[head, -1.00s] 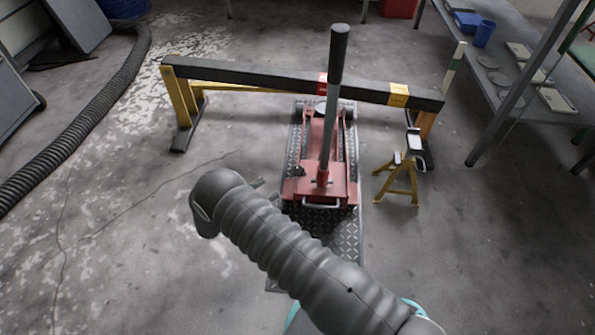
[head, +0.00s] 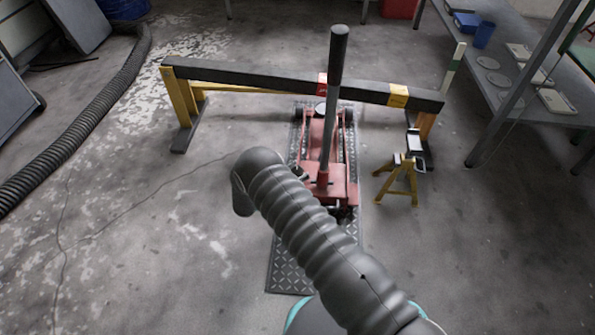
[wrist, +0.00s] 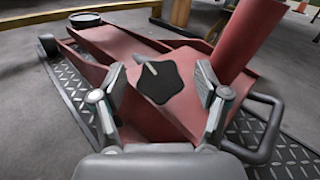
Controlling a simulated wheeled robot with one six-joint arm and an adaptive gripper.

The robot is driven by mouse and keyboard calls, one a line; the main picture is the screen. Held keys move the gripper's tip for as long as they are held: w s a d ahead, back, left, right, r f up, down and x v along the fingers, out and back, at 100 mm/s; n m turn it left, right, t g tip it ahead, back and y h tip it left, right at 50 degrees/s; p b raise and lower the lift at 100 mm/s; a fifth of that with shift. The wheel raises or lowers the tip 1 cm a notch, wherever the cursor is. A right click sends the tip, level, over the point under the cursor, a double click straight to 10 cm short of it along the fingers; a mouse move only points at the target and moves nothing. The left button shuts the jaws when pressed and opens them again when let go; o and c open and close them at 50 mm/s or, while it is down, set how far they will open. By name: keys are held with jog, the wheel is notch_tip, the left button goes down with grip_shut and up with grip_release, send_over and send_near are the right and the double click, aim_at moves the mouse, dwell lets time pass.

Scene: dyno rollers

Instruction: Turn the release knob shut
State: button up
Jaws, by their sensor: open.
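The release knob (wrist: 160,82) is a black lobed knob with a pale pointer mark, on the side of the red floor jack (wrist: 115,42). In the wrist view it sits between and just beyond the fingertips of my gripper (wrist: 158,95). My gripper is open, with one finger on each side of the knob; I cannot tell whether either finger touches it. In the head view the red jack (head: 340,190) stands under the dark beam, its handle (head: 333,95) upright.
The jack sits on a diamond-plate mat (head: 285,275). A dark beam (head: 260,78) on yellow legs spans above it. A yellow jack stand (head: 398,182) is close on the right, and a metal shelf (head: 520,85) stands farther right. The floor at left is clear up to a ribbed hose (head: 85,115).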

jog(key=shift+w+d, duration=0.15)
jog(key=c, duration=1.2)
